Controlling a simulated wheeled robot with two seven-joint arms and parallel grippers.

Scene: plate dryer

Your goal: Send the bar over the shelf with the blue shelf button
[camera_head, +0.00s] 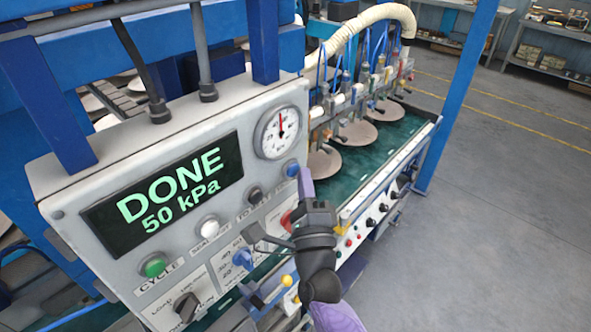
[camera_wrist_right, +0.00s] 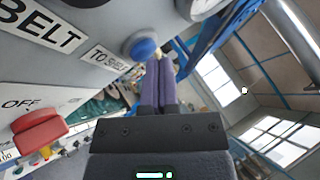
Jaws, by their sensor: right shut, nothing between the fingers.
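The blue shelf button (camera_head: 292,168) is at the right end of a button row on the grey control panel (camera_head: 140,190). In the right wrist view the blue button (camera_wrist_right: 141,47) is beside the label "TO SHELF". My right gripper (camera_head: 305,180) is shut and empty. Its purple fingertips (camera_wrist_right: 160,66) are close beside the button; I cannot tell whether they touch it. The bar (camera_head: 345,102), with suction heads, is over the green surface (camera_head: 385,150), with round plates (camera_head: 357,133) beneath its heads. The display (camera_head: 165,188) reads "DONE 50 kPa". My left gripper is out of view.
A black button (camera_head: 255,195), a white button (camera_head: 209,226) and a green button (camera_head: 155,268) share the row. A red control (camera_wrist_right: 42,131) is below the row. A pressure gauge (camera_head: 281,132) is above the blue button. The floor (camera_head: 510,200) at right is clear.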

